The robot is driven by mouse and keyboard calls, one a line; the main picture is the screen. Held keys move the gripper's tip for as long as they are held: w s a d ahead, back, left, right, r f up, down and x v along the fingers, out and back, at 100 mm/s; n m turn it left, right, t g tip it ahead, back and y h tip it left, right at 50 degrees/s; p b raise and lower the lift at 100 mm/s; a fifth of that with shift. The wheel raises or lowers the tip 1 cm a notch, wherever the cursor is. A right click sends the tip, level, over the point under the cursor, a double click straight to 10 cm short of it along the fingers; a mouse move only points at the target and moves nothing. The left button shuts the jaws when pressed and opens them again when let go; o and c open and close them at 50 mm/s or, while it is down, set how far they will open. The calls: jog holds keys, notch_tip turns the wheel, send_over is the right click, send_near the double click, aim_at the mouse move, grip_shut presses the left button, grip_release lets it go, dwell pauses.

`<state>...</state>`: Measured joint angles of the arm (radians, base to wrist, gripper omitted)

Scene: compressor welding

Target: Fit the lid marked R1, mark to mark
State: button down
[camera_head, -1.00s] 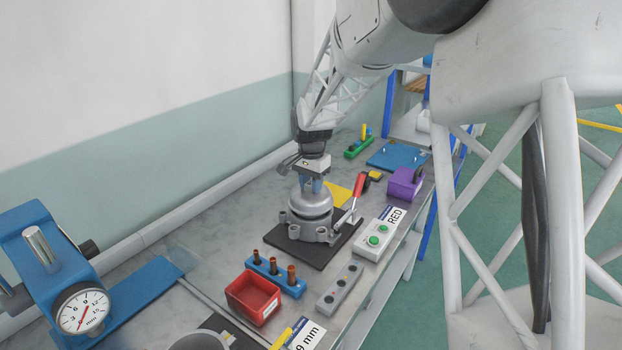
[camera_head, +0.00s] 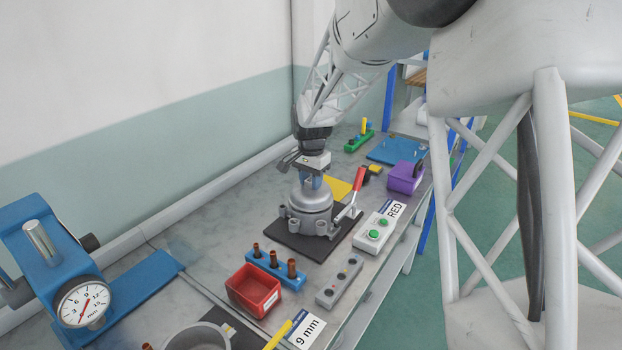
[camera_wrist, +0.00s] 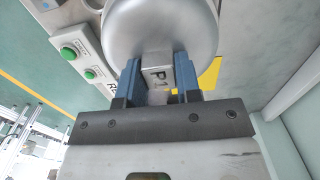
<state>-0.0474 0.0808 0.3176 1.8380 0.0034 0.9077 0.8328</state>
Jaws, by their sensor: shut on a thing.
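The lid (camera_wrist: 128,25) is a grey metal dome, with the mark R1 on its raised block (camera_wrist: 157,72). My gripper (camera_wrist: 158,78) is shut on that block, a blue finger on each side. In the head view my gripper (camera_head: 311,181) points down over the dome-shaped lid (camera_head: 311,199). The lid sits over a grey housing (camera_head: 309,221) with lugs around it, on a dark plate (camera_head: 293,243). Whether the lid is fully seated cannot be told. The mark on the housing is not visible.
A red-handled clamp (camera_head: 357,182) stands right beside the housing. A green-button box (camera_head: 375,233), a red bin (camera_head: 252,290) and a blue rack (camera_head: 273,268) with copper tubes lie nearer. A dial gauge (camera_head: 84,304) is at left, a purple box (camera_head: 404,177) at right.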

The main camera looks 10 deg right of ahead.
jog(key=shift+f, duration=0.45)
jog(key=c, duration=0.7)
grip_release()
jog(key=shift+c, duration=0.2)
jog(key=shift+r, duration=3.9)
